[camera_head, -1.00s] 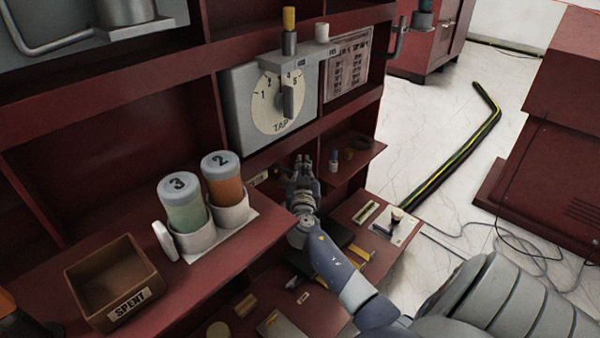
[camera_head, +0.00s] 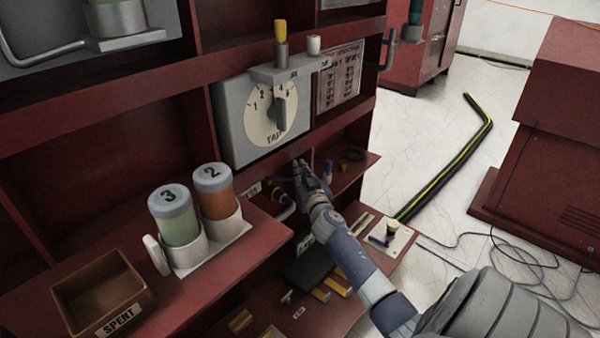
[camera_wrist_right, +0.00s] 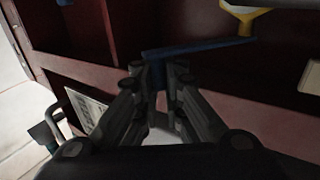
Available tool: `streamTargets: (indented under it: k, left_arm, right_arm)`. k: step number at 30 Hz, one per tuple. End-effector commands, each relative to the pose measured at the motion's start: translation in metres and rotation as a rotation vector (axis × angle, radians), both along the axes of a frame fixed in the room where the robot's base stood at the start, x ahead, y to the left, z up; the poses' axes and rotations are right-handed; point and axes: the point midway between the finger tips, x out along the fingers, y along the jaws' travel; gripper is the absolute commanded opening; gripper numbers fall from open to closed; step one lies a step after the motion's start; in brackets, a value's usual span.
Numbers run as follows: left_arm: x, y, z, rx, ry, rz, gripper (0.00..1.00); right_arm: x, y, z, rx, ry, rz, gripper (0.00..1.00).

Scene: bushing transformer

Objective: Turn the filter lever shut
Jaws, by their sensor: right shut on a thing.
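My right gripper (camera_head: 301,172) reaches under the tap dial box, into the lower compartment of the red cabinet. In the right wrist view its fingers (camera_wrist_right: 160,72) are shut on a blue lever, whose flat bar (camera_wrist_right: 215,48) stretches to the right. The lever's gripped part is partly hidden between the fingers. In the head view the gripper hides the lever, and I cannot make out its mount. A dark fitting with yellow marks (camera_head: 274,188) sits just left of the gripper. My left gripper is not in view.
The shelf at left holds jars numbered 3 (camera_head: 174,215) and 2 (camera_head: 216,190) and a brown SPENT box (camera_head: 65,296). The tap dial box (camera_head: 262,115) is just above my gripper. Small parts lie on the shelf below. A striped cable cover (camera_head: 455,165) crosses the floor at right.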

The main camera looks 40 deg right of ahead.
Motion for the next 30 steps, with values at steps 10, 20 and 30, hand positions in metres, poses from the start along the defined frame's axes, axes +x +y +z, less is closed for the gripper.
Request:
streamTargets:
  k: [10,20,30]
  left_arm:
    - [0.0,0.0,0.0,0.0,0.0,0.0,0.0]
    - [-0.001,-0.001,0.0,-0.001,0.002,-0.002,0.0]
    - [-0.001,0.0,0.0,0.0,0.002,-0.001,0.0]
  right_arm:
    - [-0.002,-0.003,-0.002,-0.002,0.005,-0.008,0.3]
    - [-0.002,0.0,-0.001,-0.001,0.003,-0.003,0.3]
    - [-0.043,0.021,-0.002,0.001,0.004,-0.004,0.3]
